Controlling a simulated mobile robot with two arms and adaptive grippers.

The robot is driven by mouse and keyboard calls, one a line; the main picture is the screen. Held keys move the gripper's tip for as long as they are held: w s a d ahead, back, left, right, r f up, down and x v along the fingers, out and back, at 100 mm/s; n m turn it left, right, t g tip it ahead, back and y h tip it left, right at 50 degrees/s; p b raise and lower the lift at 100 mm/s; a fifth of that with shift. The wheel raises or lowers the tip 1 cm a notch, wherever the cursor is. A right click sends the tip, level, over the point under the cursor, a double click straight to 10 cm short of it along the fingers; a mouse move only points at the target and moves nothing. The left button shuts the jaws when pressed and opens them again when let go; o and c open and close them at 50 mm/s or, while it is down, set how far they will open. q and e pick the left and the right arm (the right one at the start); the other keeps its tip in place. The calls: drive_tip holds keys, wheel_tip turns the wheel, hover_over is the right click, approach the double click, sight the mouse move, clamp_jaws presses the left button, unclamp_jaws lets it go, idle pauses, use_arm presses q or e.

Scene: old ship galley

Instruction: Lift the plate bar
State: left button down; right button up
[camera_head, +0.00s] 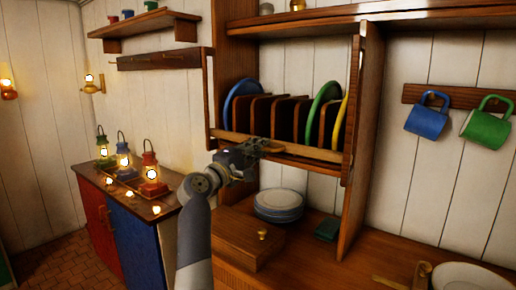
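The plate bar (315,154) is a wooden bar running across the front of the plate rack, low in front of the plates. Behind it stand a blue plate (240,92), a green plate (322,92) and a yellow plate (341,122) between wooden dividers (282,115). My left gripper (272,147) is at the bar, left of its middle, and its fingers overlap the bar in the picture. I cannot tell whether they are closed around it. The gripper hides part of the bar. My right gripper is out of view.
Below the rack are stacked pale plates (279,203), a wooden box (236,238) and a small green object (327,229) on the counter (345,262). A rack post (361,130) stands right of the bar. Lit lanterns (150,174) stand on the left cabinet; mugs (427,118) hang at right.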

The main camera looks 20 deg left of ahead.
use_arm(q)
wheel_tip(320, 180, up, 23)
drive_tip(key=p, duration=1.6)
drive_tip(key=shift+p, duration=0.3)
drive_tip(key=shift+w, duration=0.1)
drive_tip(key=c, duration=1.7)
unclamp_jaws()
drive_tip(key=shift+a+r, duration=0.1)
drive_tip(key=shift+o, duration=0.2)
drive_tip(key=shift+s, duration=0.25)
drive_tip(key=shift+w, duration=0.1)
